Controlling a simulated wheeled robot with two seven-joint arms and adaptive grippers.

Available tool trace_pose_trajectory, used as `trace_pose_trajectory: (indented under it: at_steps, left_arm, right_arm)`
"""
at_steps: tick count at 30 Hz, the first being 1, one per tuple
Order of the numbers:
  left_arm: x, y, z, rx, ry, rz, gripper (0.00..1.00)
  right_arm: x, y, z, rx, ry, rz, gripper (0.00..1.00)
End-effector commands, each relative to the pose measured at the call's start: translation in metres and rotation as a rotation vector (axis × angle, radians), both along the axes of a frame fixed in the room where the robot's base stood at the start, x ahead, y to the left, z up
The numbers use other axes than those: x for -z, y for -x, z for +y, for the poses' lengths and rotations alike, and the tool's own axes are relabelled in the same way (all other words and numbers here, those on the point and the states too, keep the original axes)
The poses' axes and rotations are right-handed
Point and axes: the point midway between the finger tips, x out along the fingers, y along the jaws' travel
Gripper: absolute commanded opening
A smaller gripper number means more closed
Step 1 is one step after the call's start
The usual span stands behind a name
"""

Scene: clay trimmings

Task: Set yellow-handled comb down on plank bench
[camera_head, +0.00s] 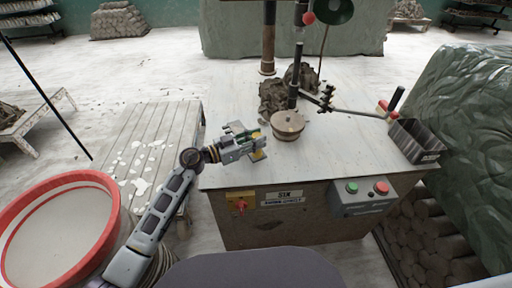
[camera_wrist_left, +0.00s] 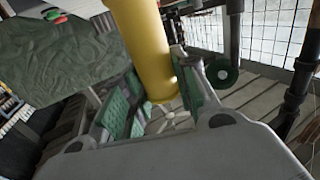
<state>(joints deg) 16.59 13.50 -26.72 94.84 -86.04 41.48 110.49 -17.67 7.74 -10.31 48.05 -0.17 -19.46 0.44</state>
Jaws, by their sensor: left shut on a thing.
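My left gripper (camera_head: 258,143) is shut on the yellow-handled comb (camera_head: 257,154), of which only a small bit of yellow shows in the head view. In the left wrist view, the thick yellow handle (camera_wrist_left: 143,45) stands between the green finger pads of my left gripper (camera_wrist_left: 155,105). The comb's teeth are not visible. The plank bench (camera_head: 163,117), grey and slatted with white splashes on top, stands to the left of the gripper in the head view. The gripper appears over the left edge of the metal-topped table, beside the bench. My right gripper is not in view.
The metal-topped table (camera_head: 230,100) carries brown clay lumps (camera_head: 273,97), a round wooden block (camera_head: 287,125) and a dark open bin (camera_head: 415,140). A red-rimmed tub (camera_head: 28,197) stands at front left. Much of the bench top is bare.

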Motion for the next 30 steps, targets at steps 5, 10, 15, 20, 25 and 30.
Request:
trace_pose_trajectory:
  at_steps: [5, 10, 15, 20, 25, 30]
  left_arm:
    - [0.004, 0.0, 0.0, 0.0, 0.001, 0.0, 0.0]
    - [0.022, 0.0, 0.0, 0.0, 0.003, 0.001, 0.0]
    - [0.035, 0.0, 0.0, -0.001, 0.002, -0.001, 0.0]
    - [0.036, 0.0, 0.0, 0.0, 0.001, -0.003, 0.0]
    - [0.036, 0.0, 0.0, 0.0, 0.001, -0.003, 0.0]
    - [0.039, 0.0, 0.0, 0.0, 0.001, -0.001, 0.0]
  right_arm:
    - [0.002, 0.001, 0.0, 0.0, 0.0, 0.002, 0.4]
    - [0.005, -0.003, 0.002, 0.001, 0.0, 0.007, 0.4]
    - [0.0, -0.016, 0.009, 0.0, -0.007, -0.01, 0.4]
    - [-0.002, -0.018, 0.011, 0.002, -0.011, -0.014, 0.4]
    - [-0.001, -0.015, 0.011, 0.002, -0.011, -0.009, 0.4]
    - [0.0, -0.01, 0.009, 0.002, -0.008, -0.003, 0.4]
